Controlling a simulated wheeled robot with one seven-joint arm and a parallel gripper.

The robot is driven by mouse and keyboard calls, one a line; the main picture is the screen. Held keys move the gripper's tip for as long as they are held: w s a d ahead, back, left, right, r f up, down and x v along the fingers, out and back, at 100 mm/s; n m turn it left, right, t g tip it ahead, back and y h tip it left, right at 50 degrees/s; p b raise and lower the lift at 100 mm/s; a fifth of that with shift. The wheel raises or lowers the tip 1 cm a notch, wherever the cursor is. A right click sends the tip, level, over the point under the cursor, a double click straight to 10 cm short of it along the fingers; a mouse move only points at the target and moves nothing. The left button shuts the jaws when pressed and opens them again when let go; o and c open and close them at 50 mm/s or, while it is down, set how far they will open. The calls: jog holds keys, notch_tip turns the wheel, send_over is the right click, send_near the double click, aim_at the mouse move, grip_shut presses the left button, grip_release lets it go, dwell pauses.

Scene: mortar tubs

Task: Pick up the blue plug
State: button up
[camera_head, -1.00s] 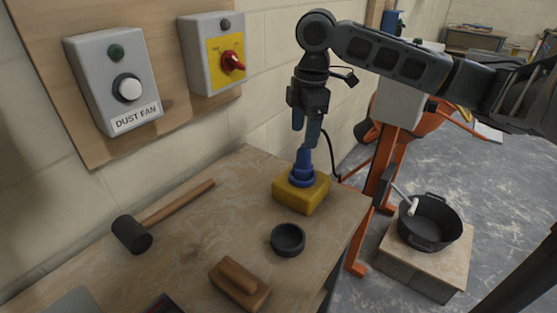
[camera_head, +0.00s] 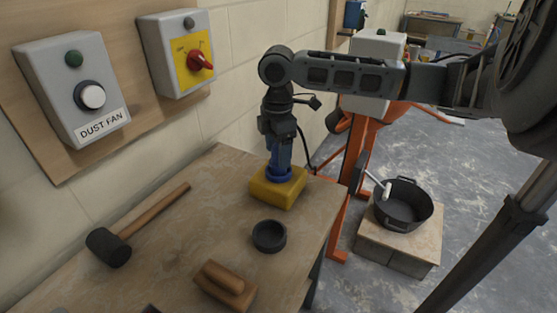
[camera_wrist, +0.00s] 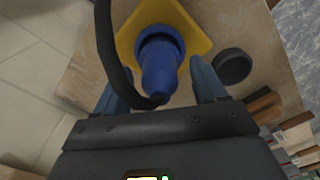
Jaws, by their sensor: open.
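The blue plug (camera_wrist: 160,65) stands upright on a yellow block (camera_head: 278,193) near the far end of the workbench. In the head view only its lower blue ring (camera_head: 279,175) shows clearly; my gripper hides much of the rest. My gripper (camera_head: 278,160) points down over the plug. In the wrist view my gripper (camera_wrist: 163,88) is open, with one blue-grey finger on each side of the plug's narrow upper part. Whether the fingers touch the plug cannot be told. A dark cable runs across the left of the wrist view and ends near the plug's tip.
A round black cup (camera_head: 269,236), a wooden float (camera_head: 225,286) and a mallet (camera_head: 110,246) lie on the bench (camera_head: 170,240). The wall with the dust fan box (camera_head: 80,90) and red switch box (camera_head: 178,52) is on the left. A black tub (camera_head: 403,205) stands right, below.

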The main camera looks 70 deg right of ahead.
jog(key=c, duration=1.2)
jog(key=shift+r, duration=0.15)
